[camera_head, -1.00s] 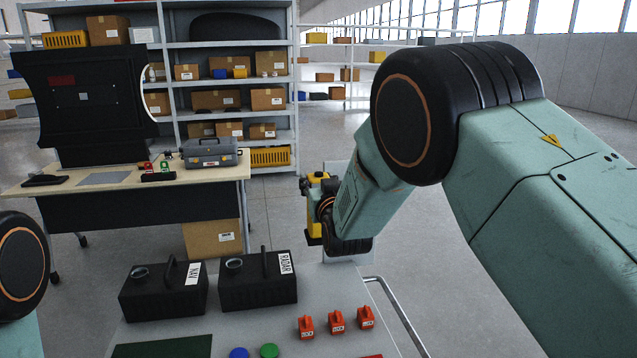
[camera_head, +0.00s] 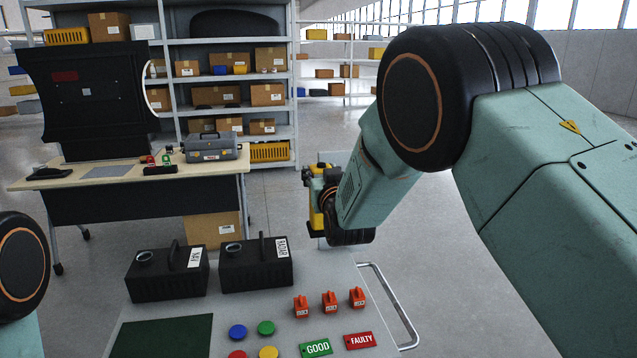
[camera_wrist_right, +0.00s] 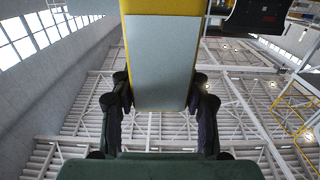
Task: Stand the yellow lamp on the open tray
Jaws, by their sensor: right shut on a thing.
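The yellow lamp (camera_head: 318,212) is in my right gripper (camera_head: 314,180), beyond the far right part of the table in the head view. It is partly hidden by my wrist. In the right wrist view the lamp (camera_wrist_right: 162,60) shows as a grey face with yellow sides between the two dark fingers of the right gripper (camera_wrist_right: 165,105), which is shut on it. My left gripper is out of view; only a part of my left arm shows at the left edge. I cannot make out an open tray for certain.
Black NAV (camera_head: 165,277) and RADAR (camera_head: 255,268) boxes stand on the grey cart top (camera_head: 370,310). Several coloured discs, red lock tags, a green GOOD plate (camera_head: 316,348) and a red FAULTY plate (camera_head: 359,341) lie nearer. A desk (camera_head: 120,178) holds a grey toolbox (camera_head: 211,148).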

